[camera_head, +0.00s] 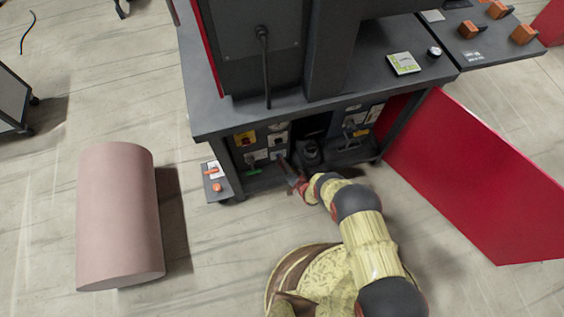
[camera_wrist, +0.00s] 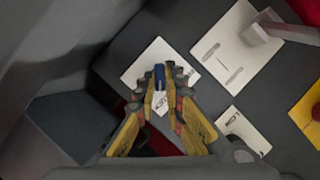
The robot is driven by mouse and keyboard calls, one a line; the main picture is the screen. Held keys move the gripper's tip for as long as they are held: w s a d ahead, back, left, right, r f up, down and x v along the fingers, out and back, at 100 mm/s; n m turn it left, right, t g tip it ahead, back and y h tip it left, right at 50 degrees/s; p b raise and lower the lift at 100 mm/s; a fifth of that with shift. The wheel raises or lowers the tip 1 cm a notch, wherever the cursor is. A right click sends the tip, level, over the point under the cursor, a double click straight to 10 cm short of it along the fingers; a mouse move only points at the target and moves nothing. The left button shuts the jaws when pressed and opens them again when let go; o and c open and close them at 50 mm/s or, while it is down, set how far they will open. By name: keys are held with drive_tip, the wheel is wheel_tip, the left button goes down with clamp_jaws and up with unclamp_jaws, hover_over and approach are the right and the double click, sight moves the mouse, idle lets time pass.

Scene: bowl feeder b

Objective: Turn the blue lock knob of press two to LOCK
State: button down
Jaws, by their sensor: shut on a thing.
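The blue lock knob (camera_wrist: 160,73) sits on a white plate (camera_wrist: 139,71) on the dark panel in the wrist view. My gripper (camera_wrist: 166,88) has its yellow fingers closed around the knob, one on each side. The fingertips hide part of it. Small lettering shows on the plate between the fingers, but I cannot read it for sure or tell the knob's exact setting. In the head view my gripper (camera_head: 284,163) reaches to the lower panel (camera_head: 265,150) under the dark table; the knob is too small to make out there.
In the wrist view a white plate with a pale lever (camera_wrist: 262,30), a lettered white plate (camera_wrist: 243,129) and a yellow plate (camera_wrist: 309,108) lie to the right. The dark tabletop (camera_head: 300,103) overhangs the panel.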

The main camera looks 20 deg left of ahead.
idle(0.4)
drive_tip(key=c, duration=1.9)
unclamp_jaws()
drive_tip(key=v, duration=1.2)
drive_tip(key=shift+w, duration=0.1)
